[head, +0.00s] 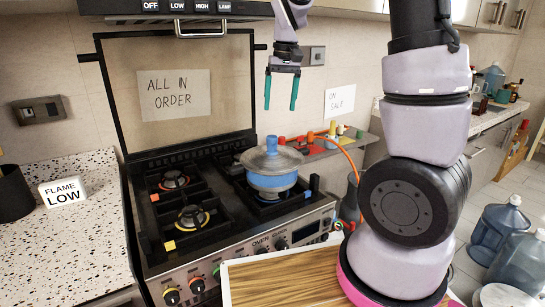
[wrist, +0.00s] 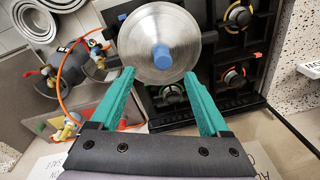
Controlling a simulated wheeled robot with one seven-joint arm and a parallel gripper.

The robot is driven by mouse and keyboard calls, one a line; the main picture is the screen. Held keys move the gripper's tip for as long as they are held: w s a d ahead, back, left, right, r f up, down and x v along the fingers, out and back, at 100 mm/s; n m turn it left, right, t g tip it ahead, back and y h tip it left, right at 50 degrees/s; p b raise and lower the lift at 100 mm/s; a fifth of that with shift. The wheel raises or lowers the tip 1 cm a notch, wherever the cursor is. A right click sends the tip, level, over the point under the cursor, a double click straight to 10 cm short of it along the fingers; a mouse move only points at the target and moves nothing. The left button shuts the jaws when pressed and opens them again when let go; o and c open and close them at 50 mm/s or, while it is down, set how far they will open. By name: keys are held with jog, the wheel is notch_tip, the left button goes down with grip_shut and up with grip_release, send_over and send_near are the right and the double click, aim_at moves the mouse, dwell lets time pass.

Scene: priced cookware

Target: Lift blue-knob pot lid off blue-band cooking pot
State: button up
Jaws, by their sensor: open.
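The blue-knob pot lid (head: 272,160) rests on top of the blue-band cooking pot (head: 272,183), which stands on the front right burner of the stove. The lid is a grey metal disc with a blue knob (head: 271,143) standing up at its centre. My gripper (head: 281,108) is above the lid, pointing down, with its two green fingers spread and nothing between them. In the wrist view the lid (wrist: 180,32) and its knob (wrist: 162,57) lie beyond the open fingertips (wrist: 157,76). The pot is mostly hidden under the lid there.
The stove (head: 158,235) has other burners, empty, left of the pot. A shelf with small coloured valves and an orange hose (head: 351,165) is right of the pot. A wooden board (head: 285,285) lies in front. A range hood (head: 180,8) hangs overhead.

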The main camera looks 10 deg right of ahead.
aim_at(272, 136)
jog(key=shift+w+a+f+n+g+h, duration=0.15)
jog(key=shift+w+a+f+h, duration=0.1)
jog(key=shift+w+f, duration=0.35)
jog(key=shift+w+a+f+n+g+h, duration=0.15)
jog(key=shift+w+a+f, duration=0.1)
jog(key=shift+w+f, duration=0.3)
jog(key=shift+f, duration=0.35)
jog(key=f, duration=1)
jog(key=shift+w+a+f, duration=0.15)
jog(key=shift+a+f, duration=0.2)
jog(key=shift+a, duration=0.05)
grip_shut()
